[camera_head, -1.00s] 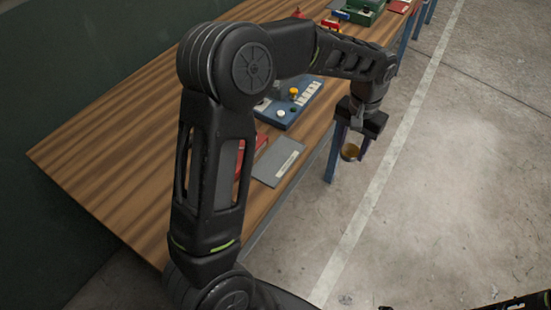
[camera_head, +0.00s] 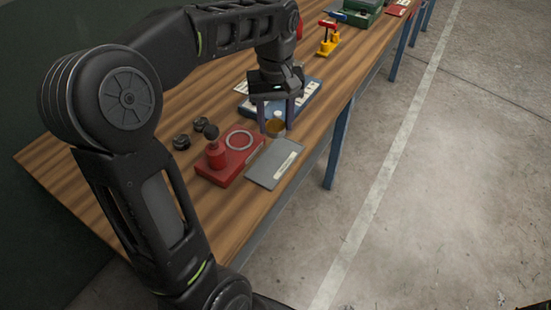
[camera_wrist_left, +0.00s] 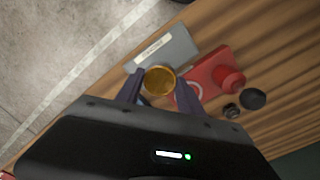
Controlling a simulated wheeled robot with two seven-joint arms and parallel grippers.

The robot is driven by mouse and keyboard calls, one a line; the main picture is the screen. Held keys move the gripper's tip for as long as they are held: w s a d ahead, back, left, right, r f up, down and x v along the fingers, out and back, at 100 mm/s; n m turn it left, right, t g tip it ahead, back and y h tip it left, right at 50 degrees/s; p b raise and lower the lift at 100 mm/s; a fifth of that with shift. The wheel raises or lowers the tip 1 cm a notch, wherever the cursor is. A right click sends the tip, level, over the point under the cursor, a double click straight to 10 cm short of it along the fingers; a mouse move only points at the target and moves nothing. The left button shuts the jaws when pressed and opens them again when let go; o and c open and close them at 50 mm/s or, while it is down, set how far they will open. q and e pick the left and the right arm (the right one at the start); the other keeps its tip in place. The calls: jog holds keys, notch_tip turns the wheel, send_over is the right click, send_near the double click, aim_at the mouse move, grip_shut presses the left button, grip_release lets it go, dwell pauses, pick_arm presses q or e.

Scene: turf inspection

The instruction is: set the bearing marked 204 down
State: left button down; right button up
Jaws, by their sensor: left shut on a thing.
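A round brass-coloured piece (camera_head: 274,128), taken to be the bearing, is between the fingers of my left gripper (camera_head: 276,118). The gripper is shut on it and points down over the bench. I cannot read any marking on it. In the left wrist view the bearing (camera_wrist_left: 160,80) shows between both dark fingertips, overlapping the near edge of a grey plate with a white label (camera_wrist_left: 168,48). In the head view the grey plate (camera_head: 265,172) lies on the bench just in front of the bearing. The gap beneath the bearing cannot be judged. My right gripper is not in view.
A red fixture (camera_head: 222,172) with a knob and a pale ring is left of the plate. Black round parts (camera_head: 181,142) lie beyond it. A blue panel (camera_head: 306,101) with buttons is behind the gripper. The wooden bench (camera_head: 110,185) is bare at left; its edge is near the plate.

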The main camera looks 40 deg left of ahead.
pick_arm(q)
send_over(276, 160)
notch_tip(276, 160, down, 6)
jog(key=shift+a+f, duration=0.1)
jog(key=shift+f, duration=0.1)
jog(key=shift+f, duration=1.8)
jog(key=shift+f, duration=0.15)
jog(key=c, duration=0.7)
grip_release()
jog(key=shift+c, duration=0.2)
notch_tip(276, 160, up, 12)
jog(key=shift+r, duration=0.2)
